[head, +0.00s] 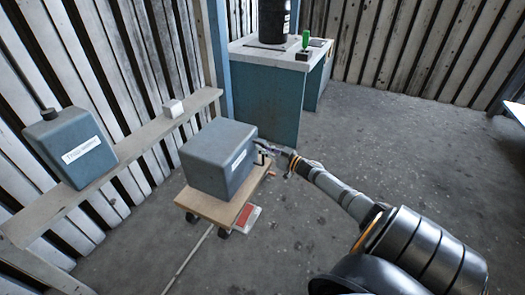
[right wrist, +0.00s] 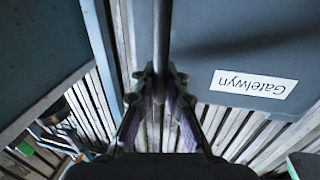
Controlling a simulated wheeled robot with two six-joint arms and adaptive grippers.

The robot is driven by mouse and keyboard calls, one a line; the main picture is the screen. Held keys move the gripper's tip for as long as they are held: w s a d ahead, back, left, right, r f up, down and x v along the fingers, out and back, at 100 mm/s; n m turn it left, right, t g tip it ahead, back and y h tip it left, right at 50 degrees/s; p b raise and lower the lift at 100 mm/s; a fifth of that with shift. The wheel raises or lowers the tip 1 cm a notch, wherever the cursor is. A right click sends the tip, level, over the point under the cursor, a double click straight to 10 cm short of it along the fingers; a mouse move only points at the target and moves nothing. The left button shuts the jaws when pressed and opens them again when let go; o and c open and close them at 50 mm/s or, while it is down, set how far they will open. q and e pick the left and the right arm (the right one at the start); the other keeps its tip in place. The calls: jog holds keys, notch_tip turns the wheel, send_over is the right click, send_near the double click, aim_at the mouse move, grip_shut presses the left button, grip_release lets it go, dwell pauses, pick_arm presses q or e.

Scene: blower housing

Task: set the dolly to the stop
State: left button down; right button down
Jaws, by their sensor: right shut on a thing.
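The dolly (head: 212,207) is a low wooden platform on dark casters, standing on the concrete floor in the head view. A large grey box (head: 212,158) with a white label rests on it. My right gripper (head: 270,150) is at the right side of the box. In the right wrist view the gripper (right wrist: 160,85) is shut on an upright grey bar (right wrist: 162,35), beside the box's label (right wrist: 254,84). A red and white plate (head: 247,217) lies on the floor at the dolly's right side; I cannot tell whether it is the stop. My left gripper is not in view.
A wooden shelf (head: 110,165) along the slatted wall holds a grey canister (head: 68,150) and a small white block (head: 172,108). A blue-grey workbench (head: 265,100) stands behind the dolly. A pale line (head: 188,262) runs along the floor.

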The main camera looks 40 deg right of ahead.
jog(key=shift+d+f, duration=0.1)
jog(key=shift+d, duration=0.25)
jog(key=c, duration=1.4)
grip_release()
jog(key=shift+s+d, duration=0.1)
jog(key=v, duration=1.2)
jog(key=shift+a, duration=0.2)
